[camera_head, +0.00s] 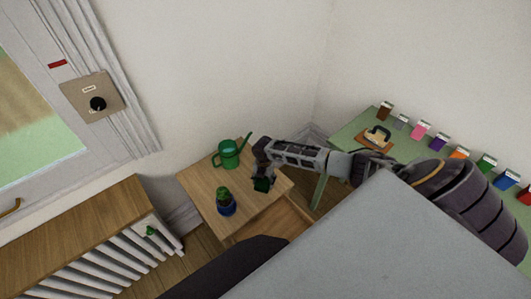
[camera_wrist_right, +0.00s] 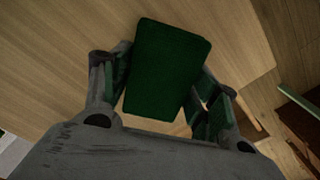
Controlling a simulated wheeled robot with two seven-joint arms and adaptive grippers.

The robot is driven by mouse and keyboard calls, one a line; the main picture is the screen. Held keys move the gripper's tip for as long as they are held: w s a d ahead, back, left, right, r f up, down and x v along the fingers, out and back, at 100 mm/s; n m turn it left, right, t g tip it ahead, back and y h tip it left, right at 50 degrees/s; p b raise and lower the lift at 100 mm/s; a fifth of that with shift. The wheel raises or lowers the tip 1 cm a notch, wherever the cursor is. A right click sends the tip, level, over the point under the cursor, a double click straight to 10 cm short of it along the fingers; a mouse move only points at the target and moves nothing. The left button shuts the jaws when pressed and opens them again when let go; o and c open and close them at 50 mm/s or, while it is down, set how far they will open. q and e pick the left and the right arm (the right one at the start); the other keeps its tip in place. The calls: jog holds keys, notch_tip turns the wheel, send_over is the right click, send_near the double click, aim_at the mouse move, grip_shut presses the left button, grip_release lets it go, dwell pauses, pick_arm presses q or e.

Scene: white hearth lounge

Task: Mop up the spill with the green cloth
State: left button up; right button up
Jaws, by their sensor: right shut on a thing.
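The green cloth is a dark green rectangular block-like piece (camera_wrist_right: 166,70) between the fingers of my right gripper (camera_wrist_right: 160,100) in the right wrist view. The right gripper is shut on it, over a wooden tabletop. In the head view the right gripper (camera_head: 263,176) is at the right part of the small wooden table (camera_head: 240,210), and a bit of the green cloth (camera_head: 263,184) shows at its fingertips. I cannot tell whether the cloth touches the wood. No spill can be made out; it may be hidden by the gripper and cloth. My left gripper is not in view.
A green watering can (camera_head: 229,155) stands at the table's back, and a cactus in a blue pot (camera_head: 226,203) at its front left. A radiator with a wooden top (camera_head: 75,235) is at left. A green table (camera_head: 352,132) with several coloured boxes is at right.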

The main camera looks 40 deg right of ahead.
aim_at(248, 183)
jog(key=shift+w+a+b, duration=0.45)
jog(key=shift+w+a, duration=0.35)
jog(key=shift+a, duration=0.3)
jog(key=shift+w+a+b, duration=0.45)
jog(key=shift+w+a, duration=0.4)
jog(key=shift+a, duration=0.2)
jog(key=shift+w+a+b, duration=0.45)
jog(key=shift+w+a, duration=0.35)
jog(key=shift+a, duration=0.3)
jog(key=shift+s+d, duration=0.15)
jog(key=shift+d, duration=0.05)
jog(key=shift+s+d+p, duration=0.8)
jog(key=shift+d+p, duration=0.15)
jog(key=shift+d, duration=0.15)
jog(key=shift+s+d+p, duration=0.7)
jog(key=shift+s+d, duration=0.2)
jog(key=shift+d, duration=0.25)
jog(key=shift+s+d+p, duration=0.65)
jog(key=shift+s+d, duration=0.25)
jog(key=shift+d, duration=0.25)
jog(key=shift+r+p, duration=2.25)
jog(key=shift+r, duration=0.3)
